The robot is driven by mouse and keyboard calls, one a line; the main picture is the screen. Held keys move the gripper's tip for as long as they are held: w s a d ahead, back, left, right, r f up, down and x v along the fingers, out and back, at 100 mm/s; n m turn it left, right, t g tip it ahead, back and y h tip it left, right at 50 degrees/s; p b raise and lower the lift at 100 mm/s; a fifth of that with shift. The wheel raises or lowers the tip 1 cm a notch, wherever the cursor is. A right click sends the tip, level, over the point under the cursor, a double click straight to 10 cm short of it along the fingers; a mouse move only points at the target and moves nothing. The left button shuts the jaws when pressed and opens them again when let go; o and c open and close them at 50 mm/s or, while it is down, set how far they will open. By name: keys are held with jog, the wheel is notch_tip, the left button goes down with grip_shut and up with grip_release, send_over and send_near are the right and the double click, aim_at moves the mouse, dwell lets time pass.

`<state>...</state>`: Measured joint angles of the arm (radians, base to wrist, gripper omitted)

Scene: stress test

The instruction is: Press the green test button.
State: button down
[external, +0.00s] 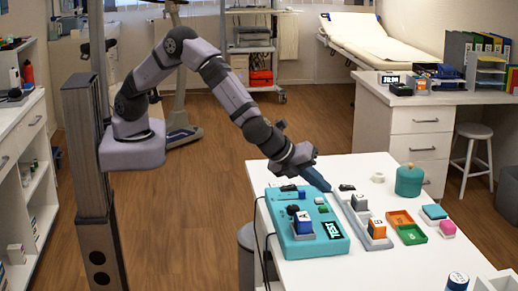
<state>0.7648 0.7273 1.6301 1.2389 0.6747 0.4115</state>
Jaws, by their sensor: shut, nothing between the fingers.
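A teal device (312,246) lies on the white table, with a dark display (332,229) bearing white lettering. A small green button (319,200) shows on its far right part, with another green patch (323,209) just below it; which is the test button is too small to tell. A blue-and-white block (304,224) and dark knobs stand on the device. My gripper (327,188) is shut and empty, pointing down to the right, just above and right of the upper green button. Contact cannot be told from this view.
Right of the device stands a grey holder (362,222) with blocks. The table's front right is mostly clear.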

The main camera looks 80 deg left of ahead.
jog(key=shift+r+p, duration=0.65)
jog(key=shift+r, duration=0.55)
notch_tip(320, 180, up, 9)
jog(key=p, duration=0.6)
dwell(0.7)
